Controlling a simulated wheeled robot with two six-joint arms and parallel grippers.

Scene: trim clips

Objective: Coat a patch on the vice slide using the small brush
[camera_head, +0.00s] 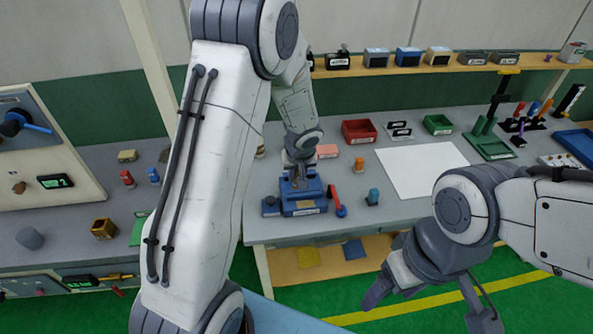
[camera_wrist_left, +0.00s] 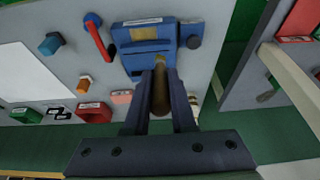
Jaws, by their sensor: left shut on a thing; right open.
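The blue vice (camera_head: 304,207) stands on the grey bench below my left arm; it also shows in the left wrist view (camera_wrist_left: 143,62). A tan strip (camera_wrist_left: 143,33), perhaps the slide, shows on its top. My left gripper (camera_head: 300,172) is over the vice, shut on a brown-handled tool, which looks like the small brush (camera_wrist_left: 160,92). The far end of the brush points at the vice; whether it touches cannot be told. My right gripper (camera_head: 432,308) is open and empty, in front of the bench above the floor.
A red-handled tool with a blue end (camera_head: 336,200) lies close beside the vice, and a blue-teal piece (camera_head: 372,197) stands to its right. A white sheet (camera_head: 420,168) covers the bench further right. Red (camera_head: 359,131) and green (camera_head: 438,124) bins stand behind.

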